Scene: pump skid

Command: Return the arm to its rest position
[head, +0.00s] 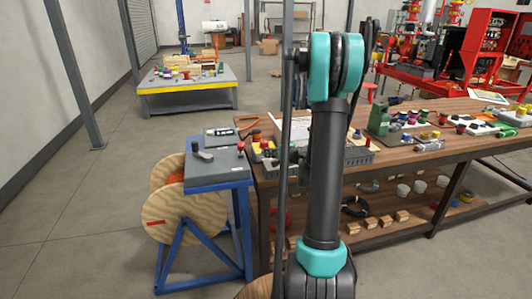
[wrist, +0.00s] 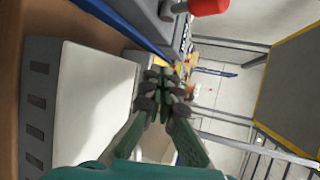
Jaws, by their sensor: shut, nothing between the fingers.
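My arm (head: 326,170) stands upright in the middle of the head view, dark grey with teal joints. My gripper is not clearly visible there, hidden by or lost against the arm. In the wrist view my gripper (wrist: 165,88) shows with its dark green fingers closed together and nothing between them. A red knob (wrist: 208,6) shows at the top edge. I cannot tell how far the fingers are from the bin.
The wooden workbench (head: 450,158) with many small parts reaches to the right. A blue stand (head: 215,180) with a grey top and a cable reel (head: 165,220) is left of the arm. A yellow-edged table (head: 185,92) stands farther back. The floor (head: 80,230) at left is clear.

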